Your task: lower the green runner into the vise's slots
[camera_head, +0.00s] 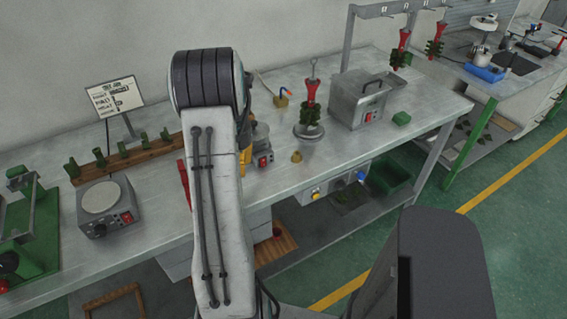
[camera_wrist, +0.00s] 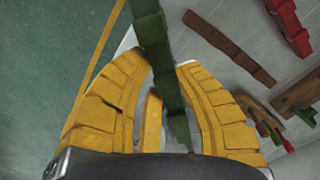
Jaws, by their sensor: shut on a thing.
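The green runner (camera_wrist: 152,32) is a long stepped bar between the yellow fingers of my gripper (camera_wrist: 163,68) in the wrist view. The fingers are shut on it, and it reaches past the fingertips to the top edge. In the head view my arm hides the runner and most of my gripper; only a bit of yellow (camera_head: 246,153) shows beside the arm, over the bench. A green frame with a red knob (camera_head: 38,225) stands at the far left of the bench; I cannot tell whether it is the vise. No slots are clear in either view.
A wooden rack (camera_head: 130,160) with several green pieces stands behind a round-topped hot plate (camera_head: 100,197). The wrist view shows a brown bar (camera_wrist: 230,48) and a red object (camera_wrist: 288,22).

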